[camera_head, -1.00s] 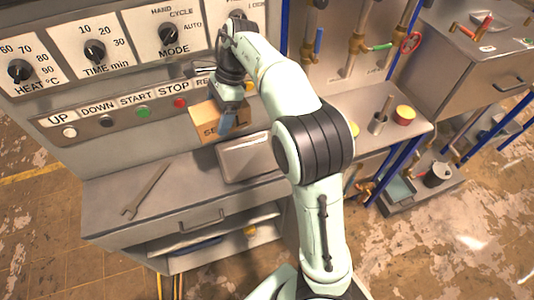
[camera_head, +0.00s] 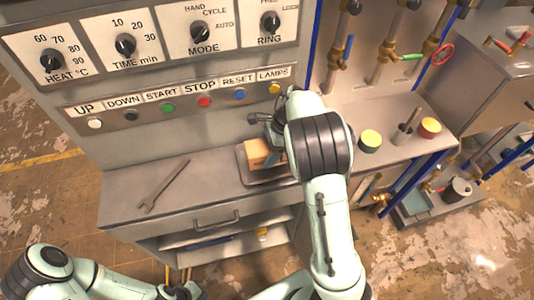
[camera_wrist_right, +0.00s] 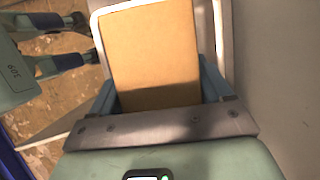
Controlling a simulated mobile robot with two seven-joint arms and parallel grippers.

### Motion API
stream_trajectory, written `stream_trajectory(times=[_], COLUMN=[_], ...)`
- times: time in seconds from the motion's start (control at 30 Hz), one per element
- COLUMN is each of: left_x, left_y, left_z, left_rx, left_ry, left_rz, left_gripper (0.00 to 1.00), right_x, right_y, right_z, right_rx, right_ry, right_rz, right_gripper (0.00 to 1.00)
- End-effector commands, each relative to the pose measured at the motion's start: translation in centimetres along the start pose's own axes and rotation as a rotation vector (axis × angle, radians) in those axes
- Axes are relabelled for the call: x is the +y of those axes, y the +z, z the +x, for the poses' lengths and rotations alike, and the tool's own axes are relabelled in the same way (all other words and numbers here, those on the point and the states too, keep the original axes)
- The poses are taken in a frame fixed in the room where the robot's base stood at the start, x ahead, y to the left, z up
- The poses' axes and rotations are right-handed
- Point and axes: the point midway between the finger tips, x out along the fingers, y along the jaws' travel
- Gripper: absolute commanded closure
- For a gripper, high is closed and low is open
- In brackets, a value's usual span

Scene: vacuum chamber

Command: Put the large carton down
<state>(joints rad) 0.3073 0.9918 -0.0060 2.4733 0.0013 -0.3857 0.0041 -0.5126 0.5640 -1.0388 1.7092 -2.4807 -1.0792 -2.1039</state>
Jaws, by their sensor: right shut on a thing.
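The large carton (camera_head: 256,154), a tan box, is in my right gripper (camera_head: 270,146) over the metal tray (camera_head: 251,178) on the bench. In the right wrist view, the carton (camera_wrist_right: 155,50) sits between the blue fingers of my right gripper (camera_wrist_right: 160,88), with the pale tray rim (camera_wrist_right: 220,35) around it. My right arm hides part of the carton and tray. I cannot tell whether the carton touches the tray. My left gripper (camera_head: 187,291) is low at the bottom edge of the head view, away from the bench and partly cut off; its fingers are unclear.
A wrench (camera_head: 165,185) lies on the bench left of the tray. The control panel (camera_head: 180,95) with knobs and buttons rises behind. Right of my arm stand a green-topped tin (camera_head: 370,140), a metal cup (camera_head: 402,133) and a yellow-and-red tin (camera_head: 430,127). Bench space between wrench and tray is clear.

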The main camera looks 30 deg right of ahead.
Motion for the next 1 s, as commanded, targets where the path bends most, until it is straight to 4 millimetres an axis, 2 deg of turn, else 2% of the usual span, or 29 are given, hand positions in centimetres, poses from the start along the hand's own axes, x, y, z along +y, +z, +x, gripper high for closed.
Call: stream_trajectory(times=[0.03,0.17,0.57,0.6,0.63,0.87,1.0], left_x=[0.1,0.1,0.0,0.0,0.0,0.1,0.1], left_y=[-0.1,-0.2,0.1,0.0,0.0,-0.1,-0.2], left_z=[-0.1,-0.2,0.1,0.0,0.0,-0.1,-0.1], left_rx=[0.002,0.003,-0.001,0.0,0.0,0.001,0.002], left_ry=[0.001,0.001,0.0,0.0,0.0,0.0,0.001], left_rz=[0.001,0.001,0.0,0.0,0.0,0.0,0.001], left_gripper=[1.0,1.0,1.0,1.0,1.0,1.0,1.0], right_x=[0.0,0.0,0.1,0.0,0.0,0.0,-0.1], right_y=[-0.3,-0.8,-1.0,-1.0,-0.9,-0.9,-0.8], right_z=[0.8,1.9,2.4,2.3,2.3,2.2,1.2], right_rx=[0.001,0.0,0.0,0.0,0.0,0.0,-0.001], right_ry=[0.004,0.001,0.001,0.001,0.001,0.0,-0.003], right_rz=[0.003,0.001,0.001,0.001,0.0,0.0,-0.002], right_gripper=[0.55,0.55,0.55,0.08,0.0,0.0,0.0])
